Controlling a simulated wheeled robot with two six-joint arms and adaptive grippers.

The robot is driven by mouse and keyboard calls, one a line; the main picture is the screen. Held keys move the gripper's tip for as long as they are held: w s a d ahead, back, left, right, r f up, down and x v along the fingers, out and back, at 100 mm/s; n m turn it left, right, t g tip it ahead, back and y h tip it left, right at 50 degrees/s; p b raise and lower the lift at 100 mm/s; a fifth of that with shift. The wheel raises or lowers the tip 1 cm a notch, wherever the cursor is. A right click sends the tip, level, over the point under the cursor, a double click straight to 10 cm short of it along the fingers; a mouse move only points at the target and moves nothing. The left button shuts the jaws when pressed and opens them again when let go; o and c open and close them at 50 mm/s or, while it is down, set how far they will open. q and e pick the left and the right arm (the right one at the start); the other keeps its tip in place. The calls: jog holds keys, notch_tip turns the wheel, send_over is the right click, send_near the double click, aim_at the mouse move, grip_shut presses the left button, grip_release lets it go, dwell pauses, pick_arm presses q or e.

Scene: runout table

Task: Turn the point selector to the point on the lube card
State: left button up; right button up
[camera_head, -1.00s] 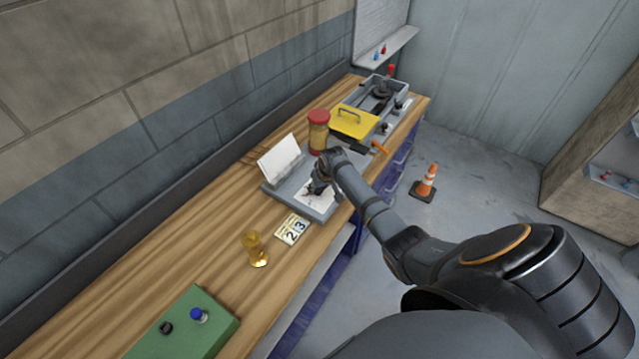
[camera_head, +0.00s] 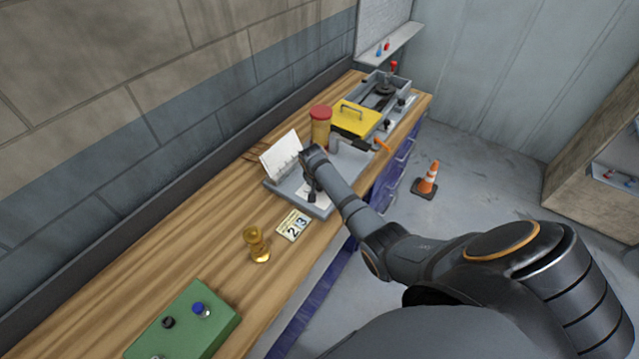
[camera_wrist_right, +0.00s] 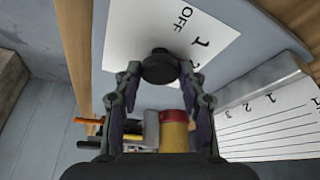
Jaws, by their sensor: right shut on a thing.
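The point selector is a round black knob (camera_wrist_right: 158,66) in the right wrist view, over a white dial sheet (camera_wrist_right: 190,30) printed with OFF and numerals. My right gripper (camera_wrist_right: 160,76) has one finger on each side of the knob and is shut on it. Where the knob points is hidden. In the head view, my right gripper (camera_head: 312,194) reaches down onto the grey tray (camera_head: 283,191). A small card (camera_head: 293,225) with large figures 2 and 3 lies in front of the tray. My left gripper is not in view.
A white lined sheet (camera_head: 282,153) stands at the tray's back; it also shows in the wrist view (camera_wrist_right: 270,125). A red-lidded jar (camera_head: 320,128) and yellow box (camera_head: 356,119) stand beyond. A brass piece (camera_head: 256,244) and green box (camera_head: 185,325) are nearer on the bench.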

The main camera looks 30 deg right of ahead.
dwell(0.5)
jog(key=o, duration=1.1)
jog(key=shift+o, duration=0.2)
jog(key=shift+r, duration=0.1)
jog(key=v, duration=1.1)
jog(key=shift+a+r, duration=0.15)
jog(key=shift+r, duration=0.25)
